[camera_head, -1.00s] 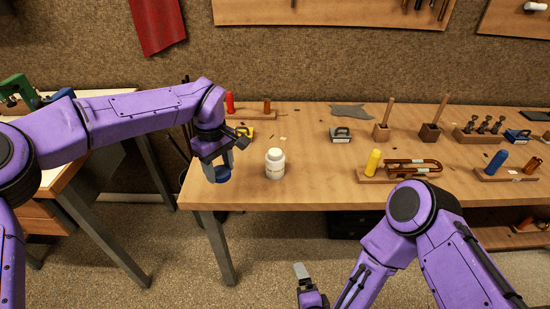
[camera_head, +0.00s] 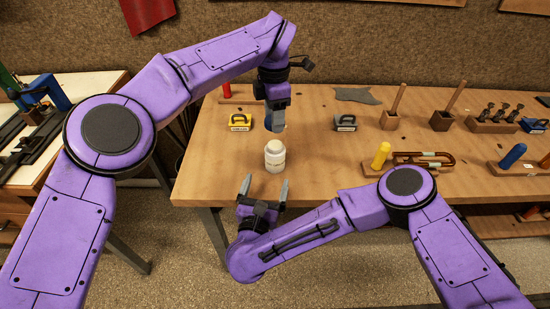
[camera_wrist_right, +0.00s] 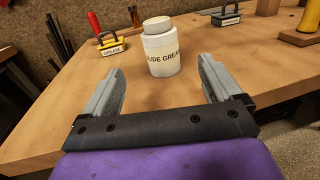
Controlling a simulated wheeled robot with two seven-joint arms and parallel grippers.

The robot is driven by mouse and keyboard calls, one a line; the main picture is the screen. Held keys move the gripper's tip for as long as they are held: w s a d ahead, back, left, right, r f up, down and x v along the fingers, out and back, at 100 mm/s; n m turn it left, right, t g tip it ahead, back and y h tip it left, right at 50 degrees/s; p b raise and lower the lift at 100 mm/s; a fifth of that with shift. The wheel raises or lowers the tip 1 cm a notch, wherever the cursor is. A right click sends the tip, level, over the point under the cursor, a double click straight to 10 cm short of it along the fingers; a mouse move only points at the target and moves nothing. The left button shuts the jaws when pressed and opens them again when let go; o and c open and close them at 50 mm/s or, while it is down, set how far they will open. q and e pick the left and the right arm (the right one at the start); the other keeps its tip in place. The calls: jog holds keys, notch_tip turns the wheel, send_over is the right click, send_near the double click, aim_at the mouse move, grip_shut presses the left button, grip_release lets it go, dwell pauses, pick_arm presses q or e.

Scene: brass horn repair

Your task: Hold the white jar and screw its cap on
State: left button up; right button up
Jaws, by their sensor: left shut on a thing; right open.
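The white jar (camera_head: 275,160) stands upright on the workbench near its front edge. In the right wrist view the jar (camera_wrist_right: 162,56) has a narrower pale top and a label reading partly "LIDE GREA". My left gripper (camera_head: 279,108) is shut on a blue round piece (camera_head: 278,123), which looks like a cap. In the head view it appears just above the jar in the picture, apart from it; the height is hard to tell. My right gripper (camera_head: 265,186) is open and empty in front of the jar, its fingers pointing at it, one to each side in the wrist view.
A yellow block (camera_head: 239,122) labelled GREASE and a grey block (camera_head: 344,123) stand behind the jar. A wooden holder (camera_head: 408,161) with a yellow-handled tool is to the right. The bench (camera_head: 330,165) is clear around the jar.

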jog(key=w, duration=0.3)
jog(key=w+d, duration=0.1)
jog(key=w, duration=0.3)
jog(key=w+d, duration=0.1)
jog(key=w, duration=0.2)
jog(key=shift+w+d, duration=0.1)
jog(key=shift+w, duration=0.25)
jog(key=c, duration=1.5)
pick_arm(q)
send_over(275, 145)
jog(key=shift+w+f, duration=0.1)
jog(key=shift+f, duration=2.45)
pick_arm(e)
jog(key=shift+c, duration=0.2)
pick_arm(q)
jog(key=shift+f, duration=0.85)
jog(key=shift+f, duration=0.6)
